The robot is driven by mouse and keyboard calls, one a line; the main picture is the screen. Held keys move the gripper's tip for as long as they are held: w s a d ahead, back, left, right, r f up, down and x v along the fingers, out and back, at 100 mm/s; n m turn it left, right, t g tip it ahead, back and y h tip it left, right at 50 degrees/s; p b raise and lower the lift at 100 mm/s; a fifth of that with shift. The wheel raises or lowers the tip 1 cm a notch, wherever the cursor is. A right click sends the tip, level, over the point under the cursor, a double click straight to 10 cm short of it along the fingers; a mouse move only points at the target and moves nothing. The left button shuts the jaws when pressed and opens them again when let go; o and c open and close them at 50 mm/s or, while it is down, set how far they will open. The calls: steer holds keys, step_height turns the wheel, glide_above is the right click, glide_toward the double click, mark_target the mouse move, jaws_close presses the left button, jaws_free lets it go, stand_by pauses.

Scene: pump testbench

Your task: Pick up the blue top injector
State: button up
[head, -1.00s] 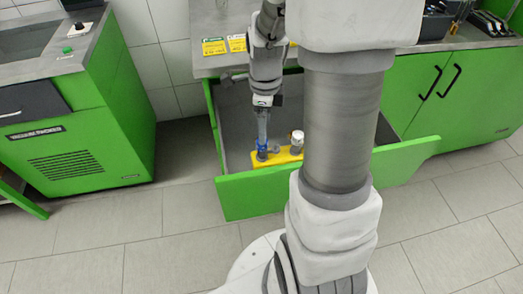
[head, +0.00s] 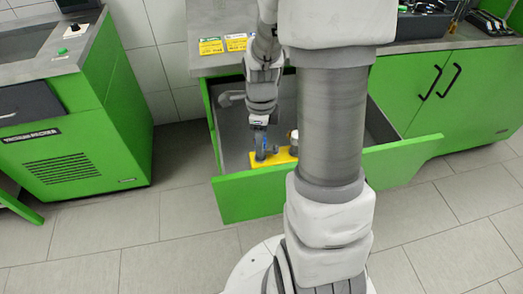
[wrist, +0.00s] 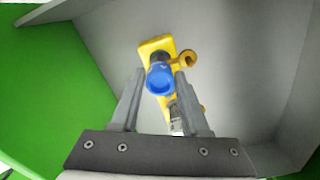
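The blue top injector (wrist: 160,78) stands in a yellow holder (wrist: 157,46) inside the open drawer. In the wrist view it lies between the tips of my gripper (wrist: 160,74), one finger on each side. The fingers are apart, with a small gap at the left; the right finger is very close to it, and I cannot tell if it touches. In the head view my gripper (head: 264,148) points down into the drawer, and it mostly hides the injector. The yellow holder (head: 280,157) shows beside the fingers.
The green drawer front (head: 250,196) and the drawer's grey walls (wrist: 235,60) surround the holder. A yellow ring (wrist: 187,58) and a pale metallic part (wrist: 177,122) are close to the right finger. The grey worktop (head: 215,68) is behind. A green cabinet (head: 75,150) stands at left.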

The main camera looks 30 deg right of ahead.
jaws_close()
steer(key=shift+r, duration=0.1)
